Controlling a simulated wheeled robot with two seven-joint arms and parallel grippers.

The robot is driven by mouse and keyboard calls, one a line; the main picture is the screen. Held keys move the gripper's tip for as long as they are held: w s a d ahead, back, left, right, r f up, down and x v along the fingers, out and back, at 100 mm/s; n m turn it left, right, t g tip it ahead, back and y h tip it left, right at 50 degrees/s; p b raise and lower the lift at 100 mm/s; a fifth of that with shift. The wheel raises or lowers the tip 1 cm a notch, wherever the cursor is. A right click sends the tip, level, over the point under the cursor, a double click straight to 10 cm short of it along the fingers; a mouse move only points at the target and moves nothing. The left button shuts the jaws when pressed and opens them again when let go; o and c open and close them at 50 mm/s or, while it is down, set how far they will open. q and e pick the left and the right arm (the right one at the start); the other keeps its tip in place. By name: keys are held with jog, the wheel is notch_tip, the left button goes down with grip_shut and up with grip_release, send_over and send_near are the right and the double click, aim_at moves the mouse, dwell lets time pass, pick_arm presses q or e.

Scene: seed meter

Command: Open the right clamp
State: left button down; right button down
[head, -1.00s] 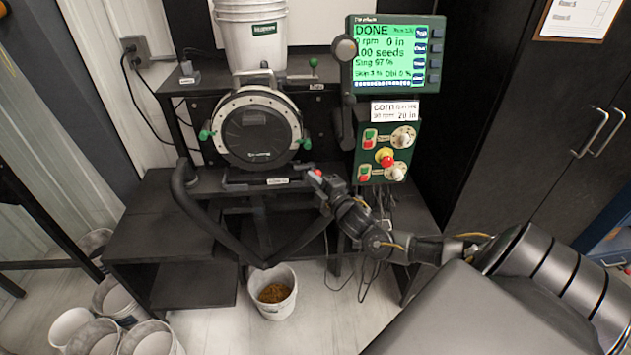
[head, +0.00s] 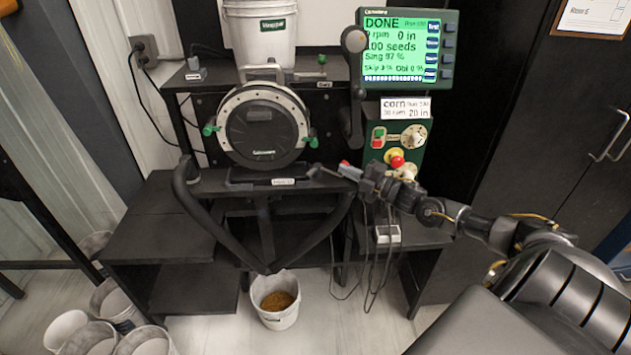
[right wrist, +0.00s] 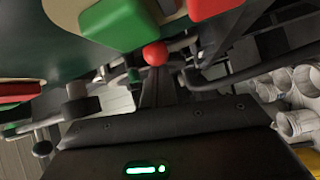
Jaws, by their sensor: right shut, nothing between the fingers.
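The seed meter is a round black drum (head: 264,132) with a pale rim, on a black stand in the head view. The right clamp (head: 311,142) is a green handle at the rim's lower right. The left clamp (head: 209,130) is a matching green handle on the left. My right gripper (head: 350,172) is shut and empty, below and to the right of the right clamp, apart from it. A small red piece shows at its tip. My left gripper is out of view.
The control panel (head: 383,115) with knobs and buttons stands close above the right gripper, under a green-lit screen (head: 401,50). A bent dark tube (head: 215,225) crosses in front of the stand. A bucket with seeds (head: 275,314) stands below.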

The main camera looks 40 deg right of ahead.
jog(key=shift+d, duration=0.35)
dwell(0.4)
jog(key=d+v, duration=0.2)
jog(key=v, duration=0.7)
jog(key=shift+w+r, duration=0.25)
jog(key=shift+r, duration=0.15)
